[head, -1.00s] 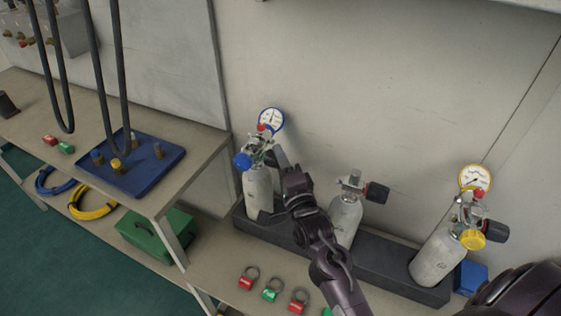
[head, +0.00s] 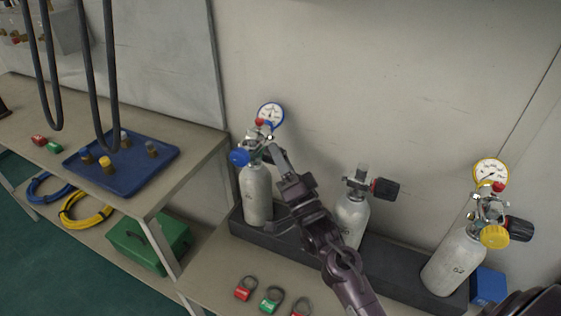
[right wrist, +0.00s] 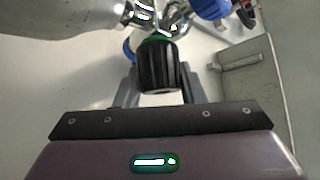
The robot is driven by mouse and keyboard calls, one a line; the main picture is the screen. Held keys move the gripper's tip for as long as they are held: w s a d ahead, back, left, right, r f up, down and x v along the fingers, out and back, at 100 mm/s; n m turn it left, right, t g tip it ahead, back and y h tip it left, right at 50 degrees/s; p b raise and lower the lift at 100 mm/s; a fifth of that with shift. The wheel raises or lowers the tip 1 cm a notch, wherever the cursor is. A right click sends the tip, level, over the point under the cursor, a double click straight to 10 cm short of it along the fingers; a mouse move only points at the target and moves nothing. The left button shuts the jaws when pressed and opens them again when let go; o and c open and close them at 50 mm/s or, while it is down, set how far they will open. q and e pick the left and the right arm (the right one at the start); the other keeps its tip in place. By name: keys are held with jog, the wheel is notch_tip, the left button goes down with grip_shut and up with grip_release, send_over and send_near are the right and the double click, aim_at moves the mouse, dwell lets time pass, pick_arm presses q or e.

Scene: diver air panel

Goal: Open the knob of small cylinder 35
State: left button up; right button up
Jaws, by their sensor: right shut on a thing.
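Three small grey cylinders stand in a dark rack; their numbers are too small to read, so I cannot tell which is 35. The left cylinder (head: 256,195) has a blue knob (head: 240,157), a red cap and a blue-rimmed gauge (head: 271,115). My right gripper (head: 275,153) reaches the right side of its valve. In the right wrist view, its fingers are shut on a black ribbed knob (right wrist: 158,65) with a green ring. That knob is hidden by the gripper in the head view. The middle cylinder (head: 350,218) has a black knob (head: 384,189). My left gripper is not in view.
The right cylinder (head: 452,262) has a yellow knob (head: 494,237) and a yellow-rimmed gauge (head: 491,172). A blue tray (head: 170,160) sits on the bench at left. The wall is close behind.

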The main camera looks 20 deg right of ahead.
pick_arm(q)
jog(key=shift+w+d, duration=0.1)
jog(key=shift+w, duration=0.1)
pick_arm(e)
jog(key=o, duration=1)
jog(key=shift+s+f, duration=0.25)
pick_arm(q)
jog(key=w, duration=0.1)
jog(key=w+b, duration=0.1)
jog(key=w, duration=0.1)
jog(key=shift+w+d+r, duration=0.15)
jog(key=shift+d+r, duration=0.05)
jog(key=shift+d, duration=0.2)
pick_arm(e)
jog(key=v, duration=0.7)
